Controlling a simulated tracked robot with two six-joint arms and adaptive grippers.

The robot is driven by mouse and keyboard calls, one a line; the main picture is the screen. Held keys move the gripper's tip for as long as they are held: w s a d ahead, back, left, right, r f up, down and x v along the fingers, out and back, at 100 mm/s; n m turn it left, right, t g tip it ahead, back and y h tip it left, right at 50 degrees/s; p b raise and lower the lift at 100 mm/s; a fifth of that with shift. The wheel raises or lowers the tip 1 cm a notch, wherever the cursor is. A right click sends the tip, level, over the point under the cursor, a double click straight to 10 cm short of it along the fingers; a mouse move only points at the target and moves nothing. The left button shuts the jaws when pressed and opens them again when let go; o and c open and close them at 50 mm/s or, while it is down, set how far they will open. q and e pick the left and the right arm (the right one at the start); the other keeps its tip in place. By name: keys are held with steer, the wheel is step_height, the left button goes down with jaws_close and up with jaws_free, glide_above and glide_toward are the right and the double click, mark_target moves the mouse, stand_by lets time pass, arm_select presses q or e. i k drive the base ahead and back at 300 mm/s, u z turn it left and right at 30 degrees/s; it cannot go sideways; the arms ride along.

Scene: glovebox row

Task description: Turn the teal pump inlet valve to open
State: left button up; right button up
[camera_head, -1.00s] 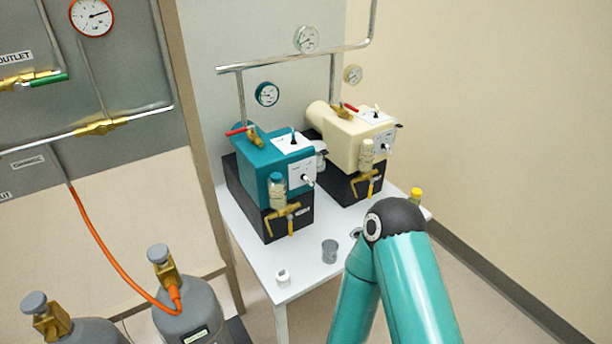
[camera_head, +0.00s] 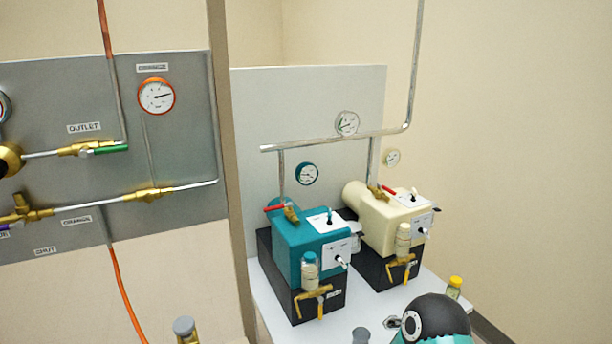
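The teal pump (camera_head: 308,240) stands on a black base on the white table. Its inlet valve (camera_head: 291,213) is a brass body at the top back of the pump, below a grey pipe. The valve's red handle (camera_head: 273,208) points left, roughly across the pipe. A teal-rimmed gauge (camera_head: 307,173) is on the panel behind. Only a black and teal joint of one of my arms shows at the bottom right. Neither gripper is in view, and nothing of mine is seen touching the valve.
A cream pump (camera_head: 385,222) stands right of the teal one, with its own red-handled valve. A grey cup (camera_head: 361,335) and a yellow-capped vial (camera_head: 454,287) are near the table's front and right. A grey gas panel (camera_head: 180,90) is at left.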

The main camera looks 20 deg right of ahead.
mark_target(278, 207)
steer(key=u, duration=0.05)
steer(key=k, duration=0.6)
steer(key=z, duration=0.55)
steer(key=i, duration=1.35)
steer(key=u, duration=0.15)
